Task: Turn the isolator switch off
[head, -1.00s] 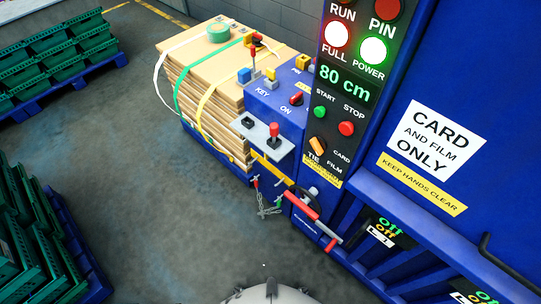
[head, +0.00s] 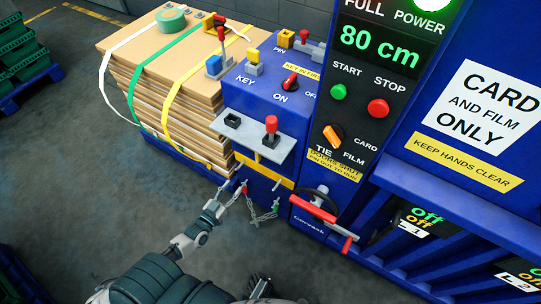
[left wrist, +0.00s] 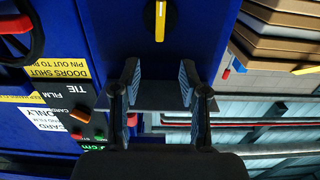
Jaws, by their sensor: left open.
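A red-handled rotary switch (head: 290,80) sits on the sloping blue panel between the words ON and OFF. Its handle slants toward ON. No label in view reads isolator. My left gripper (head: 232,190) is low in front of the panel, beside the hanging chain and below the grey shelf, well apart from the red switch. In the left wrist view my left gripper (left wrist: 159,88) is open, with nothing between its fingers. A black round knob with a yellow bar (left wrist: 160,20) shows beyond the fingers on the blue face. It is not clear in the head view.
A grey shelf (head: 285,143) with a red-topped lever (head: 271,124) juts out above my left gripper. A chain (head: 262,215) hangs below. A handwheel with a red lever (head: 325,215) is to the right. Strapped card (head: 165,75) stands left.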

